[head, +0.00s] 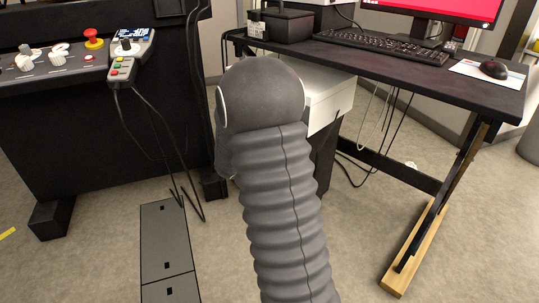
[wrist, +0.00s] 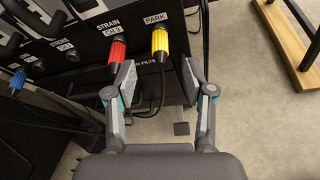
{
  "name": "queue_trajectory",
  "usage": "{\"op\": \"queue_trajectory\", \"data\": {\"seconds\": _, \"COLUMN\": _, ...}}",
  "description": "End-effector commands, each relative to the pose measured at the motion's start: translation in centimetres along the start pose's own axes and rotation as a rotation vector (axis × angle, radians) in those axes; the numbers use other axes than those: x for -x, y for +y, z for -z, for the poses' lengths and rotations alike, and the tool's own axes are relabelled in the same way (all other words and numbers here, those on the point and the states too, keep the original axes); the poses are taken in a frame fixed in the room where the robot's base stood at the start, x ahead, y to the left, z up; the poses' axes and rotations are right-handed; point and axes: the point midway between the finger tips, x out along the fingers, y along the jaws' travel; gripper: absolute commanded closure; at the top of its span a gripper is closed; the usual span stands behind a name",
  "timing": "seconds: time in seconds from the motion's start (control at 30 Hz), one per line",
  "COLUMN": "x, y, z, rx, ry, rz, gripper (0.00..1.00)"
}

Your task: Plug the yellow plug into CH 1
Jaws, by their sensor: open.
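The yellow plug (wrist: 160,42) sits at the socket under the PARK label (wrist: 155,18) in the wrist view, with a dark cable hanging from it. My gripper (wrist: 157,72) is open and empty, its two fingers pointing toward the panel (wrist: 75,20). The yellow plug lies beyond and between the fingertips. A red plug (wrist: 117,48) sits left of it under the STRAIN label (wrist: 108,25), close to my left fingertip. I cannot clearly read the channel numbers, so I cannot tell which socket is CH 1. In the head view my arm hides the gripper and the plugs.
A blue plug (wrist: 17,82) is at the panel's left. Black handles and cables stand near it. In the head view, a desk (head: 430,75) with a keyboard (head: 380,44) stands right, and a control console (head: 60,85) left. Floor (head: 365,225) is open between my arm and the desk leg.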

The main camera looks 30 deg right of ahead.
Motion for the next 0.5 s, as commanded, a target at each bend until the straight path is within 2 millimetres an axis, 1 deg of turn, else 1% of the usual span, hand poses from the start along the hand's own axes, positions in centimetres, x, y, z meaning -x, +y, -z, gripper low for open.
{"op": "queue_trajectory", "data": {"seconds": 0.03, "x": -1.0, "y": -0.1, "z": 0.1, "rx": -0.001, "ry": 0.0, "rz": 0.003, "gripper": 0.47}}
{"op": "queue_trajectory", "data": {"seconds": 0.2, "x": -3.9, "y": -0.1, "z": 0.1, "rx": -0.001, "ry": 0.0, "rz": 0.003, "gripper": 0.47}}
{"op": "queue_trajectory", "data": {"seconds": 0.4, "x": -6.4, "y": 0.0, "z": 0.0, "rx": -0.001, "ry": 0.0, "rz": 0.002, "gripper": 0.47}}
{"op": "queue_trajectory", "data": {"seconds": 0.5, "x": -7.2, "y": 0.0, "z": 0.0, "rx": -0.001, "ry": 0.0, "rz": 0.001, "gripper": 0.47}}
